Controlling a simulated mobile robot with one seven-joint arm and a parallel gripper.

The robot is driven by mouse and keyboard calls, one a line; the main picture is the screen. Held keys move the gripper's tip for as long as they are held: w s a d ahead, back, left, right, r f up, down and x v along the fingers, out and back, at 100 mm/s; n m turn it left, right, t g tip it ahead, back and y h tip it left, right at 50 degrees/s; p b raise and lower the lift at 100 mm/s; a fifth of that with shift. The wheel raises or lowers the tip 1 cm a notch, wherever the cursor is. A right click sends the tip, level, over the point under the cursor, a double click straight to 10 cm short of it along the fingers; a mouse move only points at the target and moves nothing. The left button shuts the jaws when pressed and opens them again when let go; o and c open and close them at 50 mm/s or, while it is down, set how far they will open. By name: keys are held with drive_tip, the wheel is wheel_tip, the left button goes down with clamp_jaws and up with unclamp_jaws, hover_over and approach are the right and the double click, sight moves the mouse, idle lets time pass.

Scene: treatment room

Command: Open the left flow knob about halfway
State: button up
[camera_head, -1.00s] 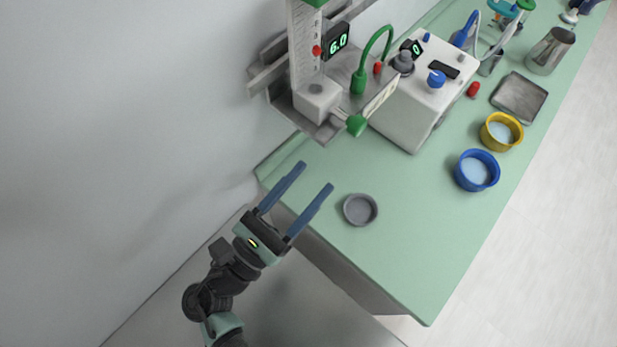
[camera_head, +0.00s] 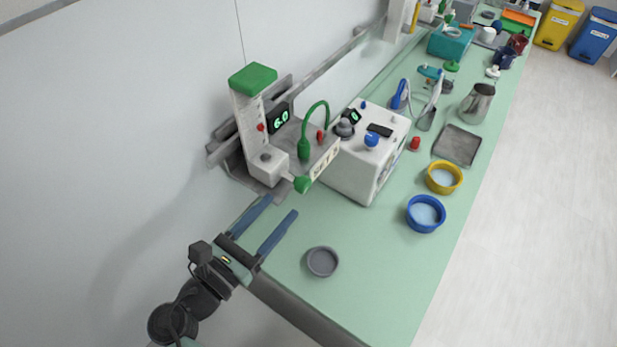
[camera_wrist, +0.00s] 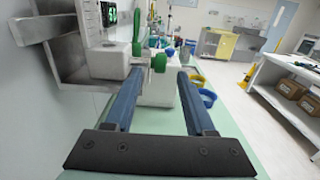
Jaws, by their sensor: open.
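The wall-mounted flow unit has a clear scale tube with a green cap (camera_head: 252,78), a white block (camera_head: 267,167) and a small display (camera_head: 281,118) reading 6.0. A green flow knob (camera_head: 303,184) sticks out from the block's lower front. It also shows in the wrist view (camera_wrist: 159,63), ahead between the finger ends. My gripper (camera_head: 282,206) is open and empty, its two blue fingers pointing toward the knob, just short of it in the head view. I cannot tell whether they touch it. How far the knob is turned is not clear.
A green hose (camera_head: 315,118) arches beside the unit. A white machine with a blue knob (camera_head: 371,140) stands close to the right. A grey dish (camera_head: 322,261), a blue bowl (camera_head: 426,228) and a yellow bowl (camera_head: 444,190) sit on the green counter. The counter's front stretch is mostly clear.

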sight(298, 188)
drive_tip(key=p+x, duration=0.1)
drive_tip(key=x, duration=0.7)
drive_tip(key=shift+w+d+p, duration=0.25)
drive_tip(key=shift+d+p, duration=0.05)
drive_tip(key=shift+p, duration=0.05)
clamp_jaws()
